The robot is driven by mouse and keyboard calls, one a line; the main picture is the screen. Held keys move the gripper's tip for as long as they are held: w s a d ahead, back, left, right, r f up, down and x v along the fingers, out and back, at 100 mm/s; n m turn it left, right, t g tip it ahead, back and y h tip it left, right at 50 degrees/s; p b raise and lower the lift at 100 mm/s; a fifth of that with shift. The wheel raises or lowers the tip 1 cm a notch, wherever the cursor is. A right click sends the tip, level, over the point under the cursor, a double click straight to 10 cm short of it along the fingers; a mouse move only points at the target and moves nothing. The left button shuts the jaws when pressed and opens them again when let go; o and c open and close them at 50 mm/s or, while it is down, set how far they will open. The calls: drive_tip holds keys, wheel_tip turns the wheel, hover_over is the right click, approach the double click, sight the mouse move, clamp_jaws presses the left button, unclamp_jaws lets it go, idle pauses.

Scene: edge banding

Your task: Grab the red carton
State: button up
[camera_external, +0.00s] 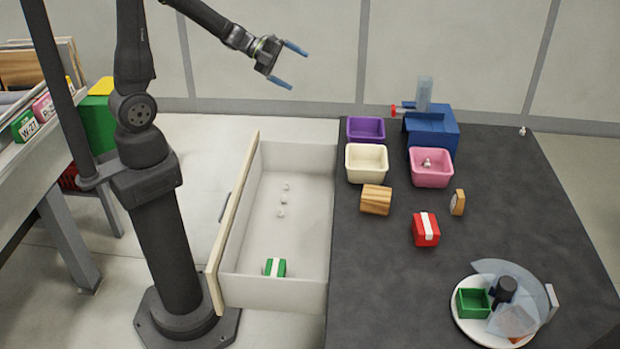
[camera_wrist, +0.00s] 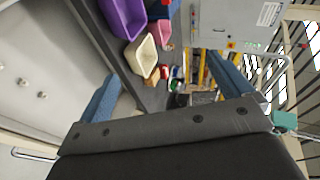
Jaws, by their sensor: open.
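The red carton (camera_external: 426,230) with a white band sits on the dark tabletop (camera_external: 390,290), right of the wooden block and in front of the pink bin. In the wrist view a small red item shows far off among the table things, too small to be sure it is the carton. My gripper (camera_external: 292,66) is open and empty, high above the back left, over the drawer's far end and well away from the carton. Its two blue fingers stand apart in the wrist view (camera_wrist: 165,90).
Near the carton are a wooden block (camera_external: 376,200), a small wooden piece (camera_external: 458,202), a pink bin (camera_external: 431,167), a cream bin (camera_external: 366,163) and a purple bin (camera_external: 366,129). A plate (camera_external: 462,326) holds a green box. The open drawer (camera_external: 300,290) holds a green carton (camera_external: 275,267).

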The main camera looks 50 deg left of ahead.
drive_tip(key=w+d+r+n+t+y, duration=0.25)
drive_tip(key=w+d+n, duration=0.35)
drive_tip(key=w+d, duration=0.65)
drive_tip(key=d+r+n+t+y, duration=0.15)
drive_tip(key=d+n, duration=0.35)
drive_tip(key=d, duration=0.8)
drive_tip(key=s+d+f+n+g+y, duration=0.2)
drive_tip(key=s+d+n+g, duration=0.15)
drive_tip(key=s+d, duration=0.9)
drive_tip(key=s+d+f+n+g+y, duration=0.1)
drive_tip(key=s+d+f+n+g, duration=0.3)
drive_tip(key=s+d, duration=0.85)
drive_tip(key=t, duration=0.1)
approach(421, 221)
drive_tip(key=shift+n, duration=0.25)
drive_tip(key=x, duration=0.4)
drive_tip(key=shift+w+f, duration=0.1)
drive_tip(key=shift+f, duration=0.15)
drive_tip(key=shift+x, duration=3.1)
drive_tip(key=shift+r, duration=0.1)
